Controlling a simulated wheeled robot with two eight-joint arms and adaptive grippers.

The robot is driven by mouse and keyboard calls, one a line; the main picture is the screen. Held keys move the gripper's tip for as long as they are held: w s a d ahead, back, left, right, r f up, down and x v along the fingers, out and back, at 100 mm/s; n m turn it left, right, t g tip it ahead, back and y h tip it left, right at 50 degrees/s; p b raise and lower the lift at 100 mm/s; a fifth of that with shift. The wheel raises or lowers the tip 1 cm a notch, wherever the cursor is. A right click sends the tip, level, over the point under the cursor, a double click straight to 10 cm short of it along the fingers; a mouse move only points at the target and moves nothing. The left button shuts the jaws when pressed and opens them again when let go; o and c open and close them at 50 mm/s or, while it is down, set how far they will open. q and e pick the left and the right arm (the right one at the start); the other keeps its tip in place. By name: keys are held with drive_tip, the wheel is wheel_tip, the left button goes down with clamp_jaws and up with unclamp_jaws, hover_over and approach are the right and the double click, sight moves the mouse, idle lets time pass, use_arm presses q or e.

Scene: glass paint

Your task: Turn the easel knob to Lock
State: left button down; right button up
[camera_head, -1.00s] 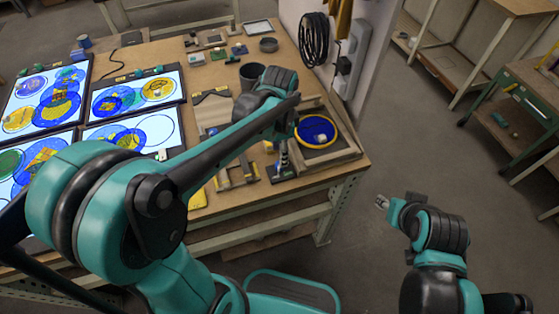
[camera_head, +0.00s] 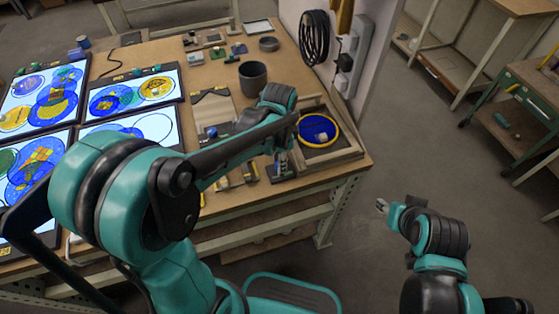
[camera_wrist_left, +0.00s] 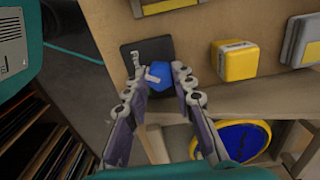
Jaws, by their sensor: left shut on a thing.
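The easel knob (camera_wrist_left: 160,78) is blue with a white pointer and sits on a black square plate (camera_wrist_left: 140,58) in the left wrist view. The pointer leans toward the upper left of that view. No Lock marking can be read. My left gripper (camera_wrist_left: 161,84) has its two fingers on either side of the knob, shut on it. In the head view my left forearm and wrist hide the knob. A wooden frame (camera_head: 345,156) holding a blue disc with a yellow rim (camera_head: 318,130) stands beside the gripper. My right gripper (camera_head: 382,206) hangs off the table, away from everything; its opening is too small to judge.
A yellow block (camera_wrist_left: 234,62) is close to the right of the knob in the left wrist view. A dark cup (camera_head: 253,78) stands behind my left arm. Lit panels with coloured circles (camera_head: 135,95) cover the table's left. The floor around my right gripper is clear.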

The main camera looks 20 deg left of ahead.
use_arm(q)
drive_tip(key=shift+n, duration=0.4)
drive_tip(key=n+p, duration=0.1)
drive_tip(key=n, duration=0.3)
drive_tip(key=shift+n, duration=0.3)
drive_tip(key=n+p, duration=0.1)
drive_tip(key=n, duration=0.5)
drive_tip(key=shift+n, duration=0.4)
drive_tip(key=c, duration=1.3)
unclamp_jaws()
drive_tip(key=shift+o, duration=0.2)
drive_tip(key=shift+r, duration=0.1)
wheel_tip(320, 180, up, 12)
